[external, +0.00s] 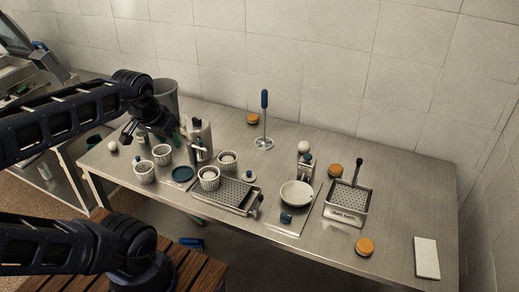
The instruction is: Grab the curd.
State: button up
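No item is clearly identifiable as the curd at this size. Small white ribbed cups stand on the steel table: one front left (145,176), one behind it (162,157), and two nearer the middle, front (209,182) and back (227,167). Their contents are too small to make out. A white ball (112,145) lies at the table's left end, and another white ball (304,146) sits on top of a metal stand. My gripper (150,134) is over the left part of the table, above and behind the left cups. Its fingers are dark and partly hidden, and I see nothing clearly held.
A perforated tray (236,194) is mid-table, with a white bowl (297,194) to its right. A labelled perforated basket (345,205), brown discs (364,246) and a white board (427,257) are further right. A blue-handled upright tool (264,122) stands behind. The right end is mostly clear.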

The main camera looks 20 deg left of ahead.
dwell(0.4)
jog(key=o, duration=0.5)
jog(key=shift+c, duration=0.2)
jog(key=n+g, duration=0.2)
jog(key=n, duration=1.5)
send_over(184, 126)
jog(key=s, duration=0.2)
jog(key=s+f+x, duration=0.1)
jog(key=s+x, duration=0.1)
jog(key=x, duration=0.9)
jog(key=s+x, duration=0.3)
jog(key=x, duration=0.8)
jog(key=shift+d+x, duration=0.2)
jog(key=shift+x, duration=4.9)
